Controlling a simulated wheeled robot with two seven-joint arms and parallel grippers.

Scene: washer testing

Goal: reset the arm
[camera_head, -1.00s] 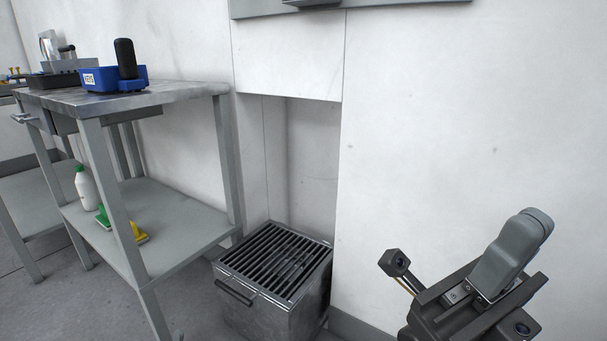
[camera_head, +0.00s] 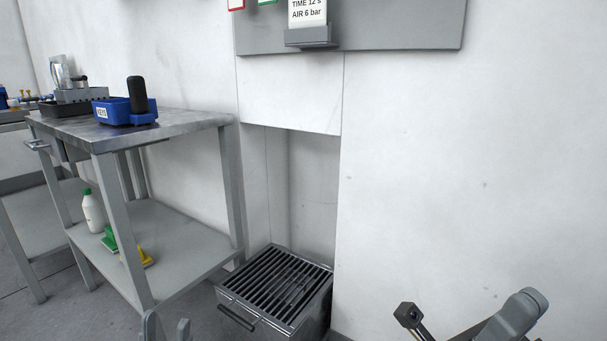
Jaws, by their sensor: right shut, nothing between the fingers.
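My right gripper (camera_head: 524,308) is at the lower right corner, in front of the bare white wall. Its grey fingers are together, with nothing seen between them. Most of the arm behind it is cut off by the bottom edge. My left gripper (camera_head: 168,328) shows only as two grey fingertips at the bottom edge, in front of the metal table's lower part. The fingertips stand apart with nothing seen between them. The rest of the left arm is out of view.
A metal table (camera_head: 185,124) stands at the left with a blue bin (camera_head: 118,112) on top. A bottle (camera_head: 93,212) and brushes are on its lower shelf. A slatted metal box (camera_head: 277,283) sits by the wall recess. A grey board (camera_head: 400,25) hangs above.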

